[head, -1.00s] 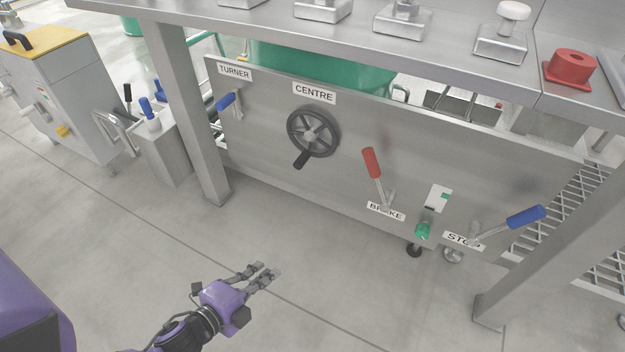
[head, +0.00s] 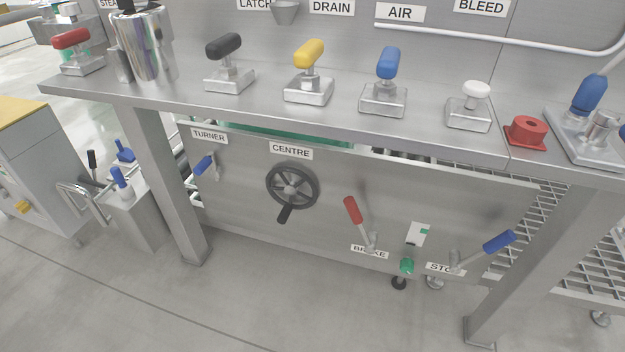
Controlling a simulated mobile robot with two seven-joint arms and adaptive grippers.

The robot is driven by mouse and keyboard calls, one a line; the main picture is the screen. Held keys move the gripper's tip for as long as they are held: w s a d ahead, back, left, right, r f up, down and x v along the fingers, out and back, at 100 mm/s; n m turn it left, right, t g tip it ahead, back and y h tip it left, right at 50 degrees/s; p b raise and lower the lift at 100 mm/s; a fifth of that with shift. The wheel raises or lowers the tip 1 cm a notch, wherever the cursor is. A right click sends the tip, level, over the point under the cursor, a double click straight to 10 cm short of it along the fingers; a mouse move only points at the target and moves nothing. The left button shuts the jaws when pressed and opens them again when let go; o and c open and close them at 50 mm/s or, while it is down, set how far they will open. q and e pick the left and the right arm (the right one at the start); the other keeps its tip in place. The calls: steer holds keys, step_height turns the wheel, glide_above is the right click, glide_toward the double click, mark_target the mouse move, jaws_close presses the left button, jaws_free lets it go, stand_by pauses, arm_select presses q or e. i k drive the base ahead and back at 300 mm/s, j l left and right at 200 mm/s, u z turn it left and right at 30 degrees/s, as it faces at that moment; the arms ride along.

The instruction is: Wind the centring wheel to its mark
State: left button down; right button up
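The centring wheel (head: 292,187) is a dark grey handwheel with spokes, mounted on the steel front panel below the CENTRE label (head: 291,150). Its black handle (head: 285,213) sticks out at the bottom, slightly left of the hub. I cannot make out a mark on or around the wheel. Nothing touches the wheel. Neither of my grippers is in the head view.
Left of the wheel is the blue TURNER lever (head: 204,165). Right of it are the red BRAKE lever (head: 353,211) and the blue STOP lever (head: 498,242). A steel shelf (head: 330,125) overhangs the panel, with legs on both sides. The floor in front is clear.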

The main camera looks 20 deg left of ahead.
mark_target(292, 188)
steer(key=j+z, duration=0.15)
steer(key=j, duration=0.55)
steer(key=k+j+z, duration=0.1)
steer(key=j, duration=0.6)
steer(key=k+j+z, duration=0.15)
steer(key=j, duration=0.55)
steer(key=i+j, duration=0.05)
